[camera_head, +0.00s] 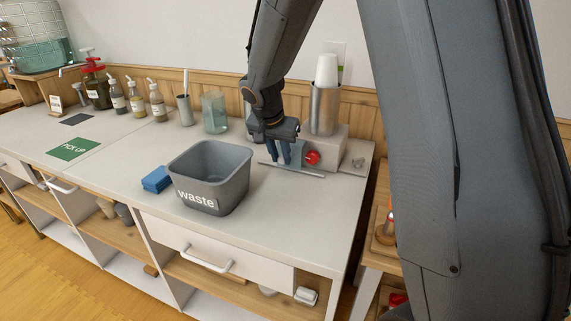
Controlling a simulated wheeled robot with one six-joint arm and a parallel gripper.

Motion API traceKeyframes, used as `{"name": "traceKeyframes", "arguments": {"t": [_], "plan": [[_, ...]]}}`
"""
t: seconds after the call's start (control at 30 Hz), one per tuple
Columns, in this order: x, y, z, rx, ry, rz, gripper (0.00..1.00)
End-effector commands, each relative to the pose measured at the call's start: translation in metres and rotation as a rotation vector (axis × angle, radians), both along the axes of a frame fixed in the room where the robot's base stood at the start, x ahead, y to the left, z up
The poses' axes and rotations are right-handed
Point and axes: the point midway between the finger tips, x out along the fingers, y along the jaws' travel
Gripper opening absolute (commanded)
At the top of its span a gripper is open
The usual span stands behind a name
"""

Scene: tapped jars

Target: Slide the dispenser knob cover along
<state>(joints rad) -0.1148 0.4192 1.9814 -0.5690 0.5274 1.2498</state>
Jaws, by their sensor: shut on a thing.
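The dispenser (328,146) is a pale box at the back right of the counter, with a steel cylinder (325,108) of white cups on top. Its round red knob (312,158) faces forward and is visible. The knob cover (298,153) looks like a thin grey-blue upright panel just left of the knob, above a flat rail (300,172) on the counter. My gripper (284,157) points down at the cover's left side, shut on it. The fingers and arm partly hide the cover, so its exact grip point is unclear.
A grey waste bin (211,177) stands in front and left of my gripper, with a blue sponge (156,179) beside it. A glass jar (214,112), a cup with a utensil (185,110) and several pump bottles line the back. The counter's front right is clear.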

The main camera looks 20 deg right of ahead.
Motion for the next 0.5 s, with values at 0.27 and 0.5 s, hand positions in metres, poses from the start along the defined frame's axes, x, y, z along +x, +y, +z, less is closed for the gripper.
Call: {"name": "traceKeyframes", "arguments": {"t": [0.27, 0.5], "plan": [[0.035, 0.042, -0.002, 0.001, -0.003, 0.001, 0.0], [0.043, 0.055, 0.001, 0.002, -0.003, 0.002, 0.0]]}}
